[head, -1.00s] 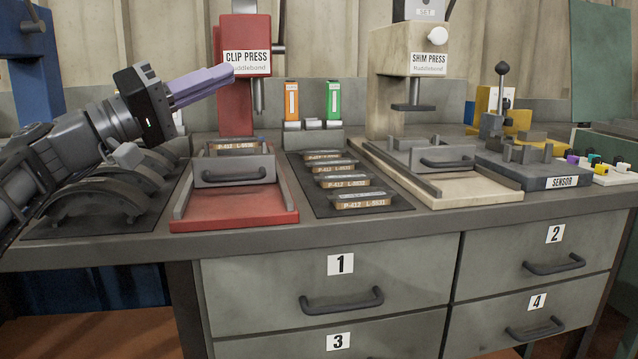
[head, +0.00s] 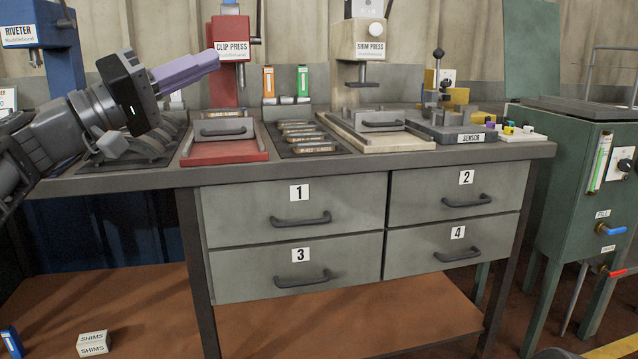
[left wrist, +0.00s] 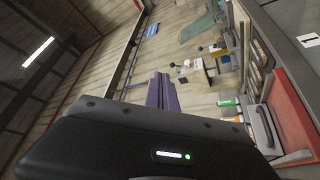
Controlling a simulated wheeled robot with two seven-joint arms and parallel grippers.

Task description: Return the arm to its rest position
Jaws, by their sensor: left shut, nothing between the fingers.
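My left gripper (head: 216,60) is shut, its purple fingers together with nothing between them. In the head view it is raised at the upper left, in front of the red clip press (head: 231,85) and above the bench. The purple fingers also show in the left wrist view (left wrist: 161,92), pointing across the room with the bench on the right side of that picture. My right gripper is not in view.
The bench (head: 360,172) carries a red tray (head: 222,158), brake pads (head: 305,139), a shim press (head: 362,45) and a sensor block (head: 470,137). The blue riveter (head: 55,65) stands behind my left arm. A green machine (head: 575,195) stands at right. Drawers below are shut.

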